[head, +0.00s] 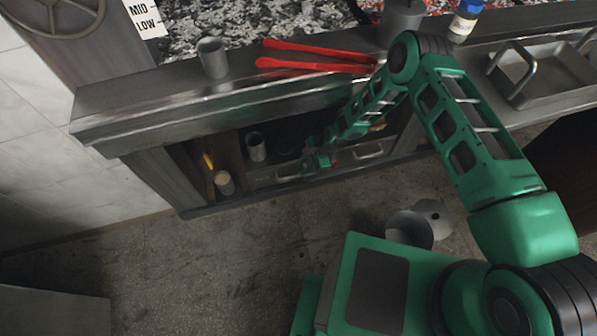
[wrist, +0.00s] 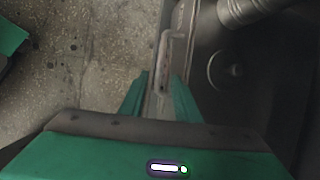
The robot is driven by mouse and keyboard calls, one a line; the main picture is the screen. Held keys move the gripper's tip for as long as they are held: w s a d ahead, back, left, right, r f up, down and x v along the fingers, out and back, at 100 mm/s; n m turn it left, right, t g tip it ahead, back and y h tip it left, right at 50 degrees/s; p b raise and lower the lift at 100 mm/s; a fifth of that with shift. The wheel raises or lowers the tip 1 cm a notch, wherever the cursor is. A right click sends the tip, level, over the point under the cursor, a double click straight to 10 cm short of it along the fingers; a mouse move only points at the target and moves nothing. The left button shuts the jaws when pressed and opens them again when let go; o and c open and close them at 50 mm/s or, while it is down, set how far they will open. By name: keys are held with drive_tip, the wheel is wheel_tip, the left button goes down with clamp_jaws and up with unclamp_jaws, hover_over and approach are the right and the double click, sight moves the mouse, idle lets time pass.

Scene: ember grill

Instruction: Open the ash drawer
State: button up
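A low metal drawer front with a pale bar handle (head: 286,174) shows under the grill, left of my gripper. A second similar handle (head: 369,152) is to the right; I cannot tell from the pictures which belongs to the ash drawer. My gripper (head: 316,164) is low at the front of the bay between these handles. In the wrist view its two green fingers (wrist: 161,96) are apart, with a narrow metal front edge between them. A bar handle (wrist: 163,62) lies just ahead of the fingertips. Whether the fingers touch the metal is unclear.
A metal cup (head: 256,147) and a small pale-topped jar (head: 224,183) stand in the bay to the left. Red tongs (head: 315,57) and another cup (head: 212,58) rest on the ledge above. Metal containers (head: 409,229) stand on the floor.

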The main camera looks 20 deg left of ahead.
sight(296, 174)
drive_tip(key=shift+x, duration=3.15)
drive_tip(key=shift+w+d, duration=0.1)
drive_tip(key=shift+d, duration=0.05)
drive_tip(key=shift+c, duration=0.3)
clamp_jaws()
